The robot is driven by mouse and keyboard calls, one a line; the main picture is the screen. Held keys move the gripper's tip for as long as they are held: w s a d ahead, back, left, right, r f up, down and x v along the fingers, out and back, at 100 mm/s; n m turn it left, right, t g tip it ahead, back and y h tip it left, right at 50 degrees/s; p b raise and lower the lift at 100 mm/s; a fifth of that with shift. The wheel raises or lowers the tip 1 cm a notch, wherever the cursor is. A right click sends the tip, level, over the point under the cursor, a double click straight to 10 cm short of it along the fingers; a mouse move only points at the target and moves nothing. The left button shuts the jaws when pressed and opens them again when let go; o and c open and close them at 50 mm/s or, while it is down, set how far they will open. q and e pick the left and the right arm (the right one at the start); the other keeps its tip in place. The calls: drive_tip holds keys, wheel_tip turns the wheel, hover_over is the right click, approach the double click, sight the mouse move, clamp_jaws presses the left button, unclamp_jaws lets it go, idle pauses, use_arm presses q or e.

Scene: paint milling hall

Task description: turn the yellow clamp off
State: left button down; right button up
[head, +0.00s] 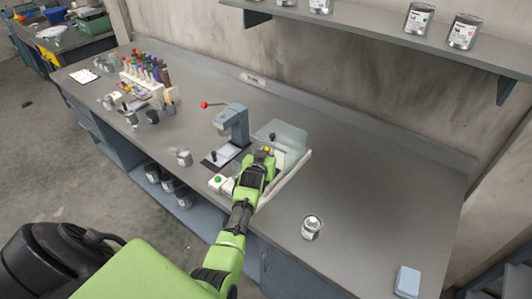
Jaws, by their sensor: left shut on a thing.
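My left gripper (263,158) reaches over the bench from the bottom of the head view. Its fingers are shut at a small machine with a white base (291,183), a clear cover (282,134) and a green button (218,180). A small yellow part, which looks like the yellow clamp (267,150), shows right at the fingertips. Most of it is hidden behind the gripper, so I cannot tell how it is turned. My right gripper is not in view.
A grey press with a red-knobbed lever (236,121) stands just left of the machine. Cans (184,156) (311,227) stand on either side. A blue block (407,281) lies at the lower right. The bench's right part is mostly clear. A wall shelf (370,28) holds cans above.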

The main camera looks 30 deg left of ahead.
use_arm(q)
drive_tip(key=shift+w+r+n+y, duration=0.1)
drive_tip(key=shift+n+y, duration=0.2)
drive_tip(key=shift+y, duration=0.1)
drive_tip(key=c, duration=1.9)
unclamp_jaws()
drive_tip(key=shift+h, duration=0.3)
